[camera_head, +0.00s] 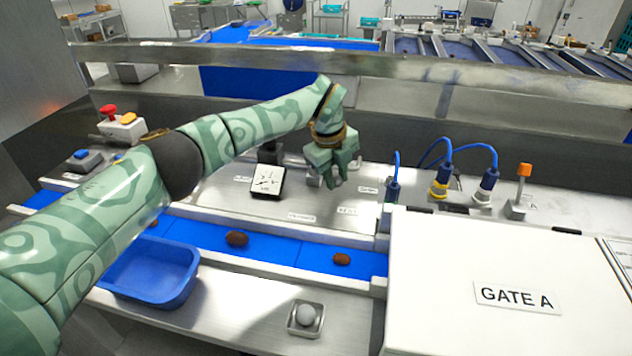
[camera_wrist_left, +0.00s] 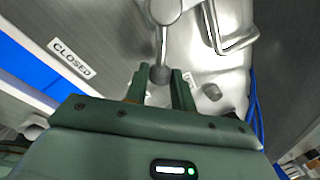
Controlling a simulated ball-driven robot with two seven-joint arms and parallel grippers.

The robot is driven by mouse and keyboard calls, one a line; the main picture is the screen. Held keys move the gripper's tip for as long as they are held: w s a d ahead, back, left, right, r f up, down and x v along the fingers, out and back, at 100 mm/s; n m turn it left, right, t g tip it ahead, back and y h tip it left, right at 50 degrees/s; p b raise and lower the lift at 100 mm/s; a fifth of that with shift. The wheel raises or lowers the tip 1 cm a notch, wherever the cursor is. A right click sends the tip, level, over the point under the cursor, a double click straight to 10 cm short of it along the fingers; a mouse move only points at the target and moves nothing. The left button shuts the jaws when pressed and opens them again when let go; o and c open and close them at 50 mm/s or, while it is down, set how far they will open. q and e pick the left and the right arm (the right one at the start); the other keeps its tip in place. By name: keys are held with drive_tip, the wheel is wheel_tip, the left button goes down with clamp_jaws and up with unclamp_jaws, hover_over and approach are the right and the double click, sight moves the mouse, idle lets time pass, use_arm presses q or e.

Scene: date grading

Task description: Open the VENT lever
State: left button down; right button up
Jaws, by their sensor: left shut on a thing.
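The VENT lever (camera_wrist_left: 161,38) is a bare metal rod with a round grey knob (camera_wrist_left: 160,74) at its end, seen in the left wrist view. My left gripper (camera_wrist_left: 165,88) is shut on the knob, one finger on each side of it. A CLOSED label (camera_wrist_left: 72,58) lies on the panel to the left of the lever. In the head view my left gripper (camera_head: 335,178) is low over the steel panel (camera_head: 325,208), right of a square dial gauge (camera_head: 268,180). There the gripper hides most of the lever. My right gripper is not in view.
A metal loop handle (camera_wrist_left: 226,38) stands close to the lever. Blue-cabled connectors (camera_head: 440,180) rise right of the panel. The white GATE A box (camera_head: 440,250) fills the lower right. Dates (camera_head: 237,239) lie on the blue belt (camera_head: 285,248) in front.

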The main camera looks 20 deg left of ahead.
use_arm(q)
drive_tip(key=w+n+b, duration=0.1)
drive_tip(key=w+n, duration=0.1)
drive_tip(key=n, duration=0.1)
drive_tip(key=shift+d+y+b, duration=0.3)
drive_tip(key=shift+d+b, duration=0.05)
drive_tip(key=shift+w+r+n+b, duration=0.1)
drive_tip(key=shift+w+n+b, duration=0.75)
drive_tip(key=shift+n, duration=0.65)
drive_tip(key=c, duration=1.3)
unclamp_jaws()
drive_tip(key=shift+o, duration=0.6)
drive_tip(key=s+r, duration=0.3)
drive_tip(key=r, duration=1.3)
drive_tip(key=shift+b, duration=0.45)
drive_tip(key=shift+a, duration=0.1)
